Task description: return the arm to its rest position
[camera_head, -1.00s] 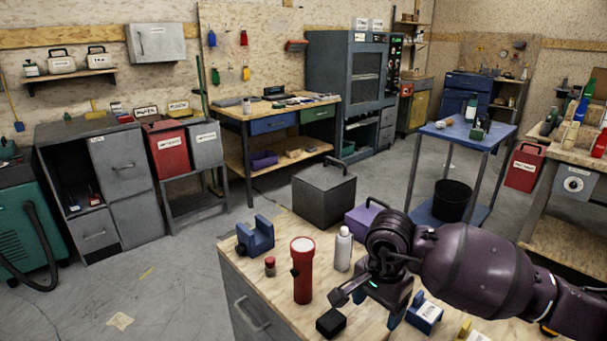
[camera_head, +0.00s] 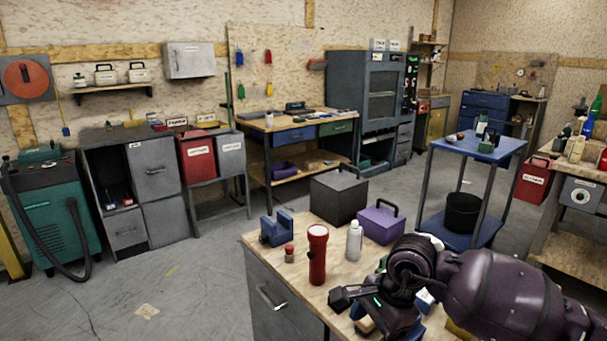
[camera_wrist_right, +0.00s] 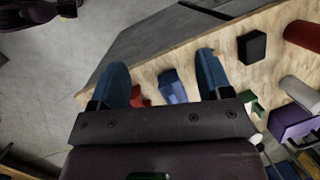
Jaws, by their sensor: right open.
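My right arm (camera_head: 500,290), dark purple, reaches in from the right over the wooden workbench (camera_head: 290,250) in the head view. Its gripper (camera_head: 405,322) is low at the bottom of that view, partly hidden by my own wrist. In the right wrist view the two blue fingers (camera_wrist_right: 162,68) are spread wide apart with nothing held between them. A blue object (camera_wrist_right: 172,86) and a red object (camera_wrist_right: 140,96) show beyond the gap, on or by the bench top. My left gripper is not in view.
On the bench stand a red flashlight (camera_head: 317,256), a white bottle (camera_head: 354,241), a blue holder (camera_head: 277,229), a grey box (camera_head: 338,197) and a purple box (camera_head: 380,223). A black block (camera_wrist_right: 251,47) lies near the bench edge. Open floor (camera_head: 190,290) is left of the bench.

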